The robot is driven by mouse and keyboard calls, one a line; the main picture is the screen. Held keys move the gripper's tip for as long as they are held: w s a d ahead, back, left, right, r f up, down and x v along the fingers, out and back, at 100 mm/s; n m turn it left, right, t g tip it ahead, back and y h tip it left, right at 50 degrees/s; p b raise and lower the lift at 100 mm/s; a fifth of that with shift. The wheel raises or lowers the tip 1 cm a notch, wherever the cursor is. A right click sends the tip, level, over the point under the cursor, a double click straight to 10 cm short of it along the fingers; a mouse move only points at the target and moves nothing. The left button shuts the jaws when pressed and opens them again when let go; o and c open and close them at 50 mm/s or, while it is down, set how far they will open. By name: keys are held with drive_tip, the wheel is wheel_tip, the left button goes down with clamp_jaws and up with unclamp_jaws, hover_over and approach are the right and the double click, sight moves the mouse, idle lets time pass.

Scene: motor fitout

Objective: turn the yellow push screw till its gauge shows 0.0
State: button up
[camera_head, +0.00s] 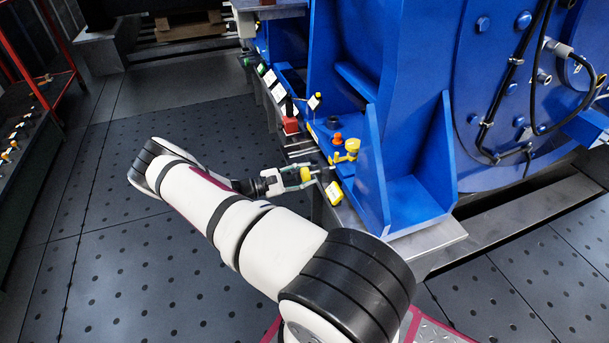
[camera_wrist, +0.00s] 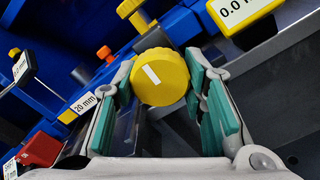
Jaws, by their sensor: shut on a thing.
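The yellow push screw (camera_wrist: 160,77) is a round ribbed knob with a white mark on its face. It sits between the green pads of my gripper (camera_wrist: 163,95) in the wrist view, and the gripper is shut on it. In the head view my gripper (camera_head: 298,177) reaches in from the left to the yellow screw head (camera_head: 307,173) at the blue machine foot. The yellow-framed gauge (camera_wrist: 240,12) is at the top right of the wrist view. It reads "0.0", with the rest cut off by the frame edge. It also shows in the head view (camera_head: 334,193), too small to read.
Another yellow knob (camera_head: 352,146) and an orange cap (camera_head: 337,139) stand just behind. A "20 mm" label (camera_wrist: 83,104) and a red block (camera_wrist: 40,150) lie left in the wrist view. A blue upright plate (camera_head: 372,165) stands right; dark floor (camera_head: 95,230) is clear left.

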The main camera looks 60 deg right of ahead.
drive_tip(key=shift+d+n, duration=0.1)
drive_tip(key=shift+n, duration=0.2)
drive_tip(key=o, duration=1.2)
drive_tip(key=shift+c, duration=0.2)
drive_tip(key=v, duration=1.2)
idle(0.8)
